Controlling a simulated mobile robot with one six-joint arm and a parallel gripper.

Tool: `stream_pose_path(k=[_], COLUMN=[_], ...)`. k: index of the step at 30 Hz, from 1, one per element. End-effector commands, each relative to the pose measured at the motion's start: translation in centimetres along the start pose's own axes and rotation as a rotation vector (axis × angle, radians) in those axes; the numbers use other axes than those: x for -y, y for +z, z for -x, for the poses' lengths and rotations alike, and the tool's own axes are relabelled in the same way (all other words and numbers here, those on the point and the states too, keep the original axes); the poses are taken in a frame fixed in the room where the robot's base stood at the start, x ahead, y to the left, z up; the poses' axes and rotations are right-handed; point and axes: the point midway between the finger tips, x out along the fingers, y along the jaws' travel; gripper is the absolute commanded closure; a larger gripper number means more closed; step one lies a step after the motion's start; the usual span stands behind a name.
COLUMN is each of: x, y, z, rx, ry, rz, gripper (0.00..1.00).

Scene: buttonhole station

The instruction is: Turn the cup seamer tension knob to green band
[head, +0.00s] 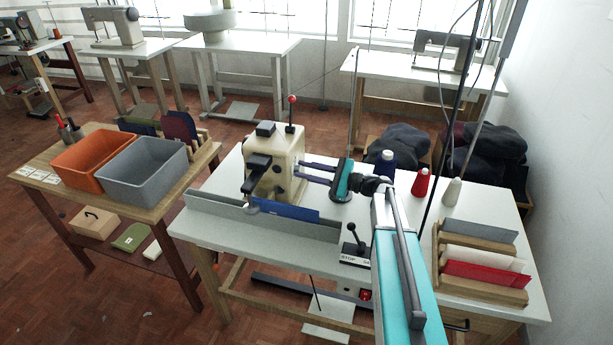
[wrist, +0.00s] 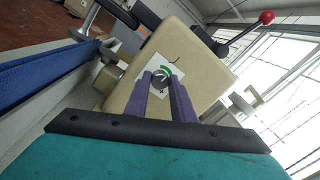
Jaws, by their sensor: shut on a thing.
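The cup seamer (head: 283,163) is a cream machine on the white table, with a red-balled lever on top. In the wrist view its cream side (wrist: 190,62) fills the middle, tilted in the picture. A white dial plate there carries a green band (wrist: 165,69) along the upper edge of a small round tension knob (wrist: 160,78). My gripper (wrist: 160,84) has its two purple fingers shut on the knob, one on each side. The knob's pointer cannot be made out. In the head view my gripper (head: 302,170) reaches the machine's right side, and the knob is hidden.
Thread cones in blue (head: 385,163), red (head: 421,183) and white (head: 452,191) stand behind and right of my arm. A STOP-labelled lever box (head: 355,252) is near the front edge. A wooden rack (head: 480,287) stands at right, a grey fence (head: 315,226) in front of the machine.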

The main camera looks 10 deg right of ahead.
Motion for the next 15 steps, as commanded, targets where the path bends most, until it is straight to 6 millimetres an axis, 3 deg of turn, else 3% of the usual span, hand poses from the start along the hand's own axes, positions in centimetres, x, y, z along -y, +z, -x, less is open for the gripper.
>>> stream_pose_path(k=[15], x=[0.01], y=[0.01], z=[0.02], rx=[0.003], ry=[-0.001], rz=[0.058], gripper=[1.0])
